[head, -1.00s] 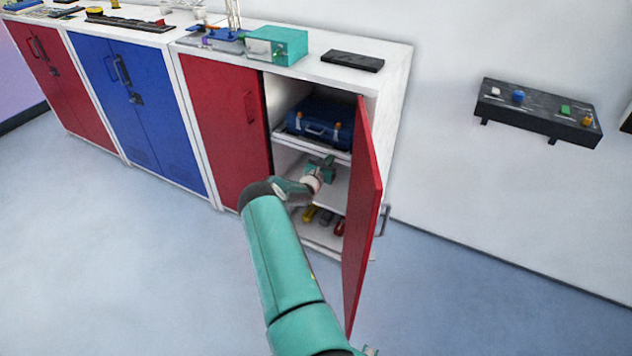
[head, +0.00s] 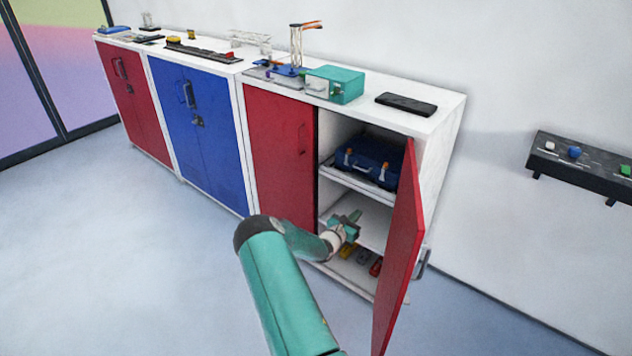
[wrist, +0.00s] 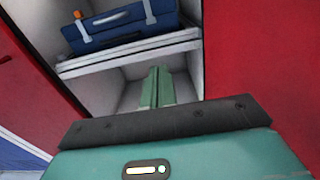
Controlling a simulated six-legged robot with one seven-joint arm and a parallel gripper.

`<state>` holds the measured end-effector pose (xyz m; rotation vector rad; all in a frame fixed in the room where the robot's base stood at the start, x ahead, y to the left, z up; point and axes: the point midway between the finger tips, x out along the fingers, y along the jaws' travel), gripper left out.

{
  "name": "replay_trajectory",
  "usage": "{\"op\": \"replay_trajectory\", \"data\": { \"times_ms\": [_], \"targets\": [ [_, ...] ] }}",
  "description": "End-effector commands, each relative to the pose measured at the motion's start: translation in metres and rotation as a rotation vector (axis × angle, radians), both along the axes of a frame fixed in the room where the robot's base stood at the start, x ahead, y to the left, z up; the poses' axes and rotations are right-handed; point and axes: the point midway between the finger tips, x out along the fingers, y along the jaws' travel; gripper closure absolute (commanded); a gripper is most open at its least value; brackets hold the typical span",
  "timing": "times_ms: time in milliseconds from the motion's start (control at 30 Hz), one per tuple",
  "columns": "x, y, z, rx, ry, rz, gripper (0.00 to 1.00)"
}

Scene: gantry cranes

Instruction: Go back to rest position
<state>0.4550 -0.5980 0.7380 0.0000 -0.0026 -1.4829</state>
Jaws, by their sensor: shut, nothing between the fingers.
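A blue case (head: 368,162) with orange latches lies on the cabinet's upper shelf (head: 352,186). It also shows in the wrist view (wrist: 125,27), above and beyond the fingers, apart from them.
The open red door (head: 402,250) stands close to the right of my gripper. Small yellow and red items (head: 361,262) lie on the bottom shelf. A blue cabinet (head: 200,130) stands to the left. A black control panel (head: 585,165) is on the right wall. The floor at left is clear.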

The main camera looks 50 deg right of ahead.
Motion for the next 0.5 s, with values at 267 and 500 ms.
{"op": "replay_trajectory", "data": {
  "times_ms": [267, 500],
  "targets": [
    [-0.001, 0.001, 0.003, 0.001, -0.010, -0.005, 1.00],
    [0.002, 0.020, 0.062, 0.038, -0.210, -0.125, 1.00]
  ]
}}
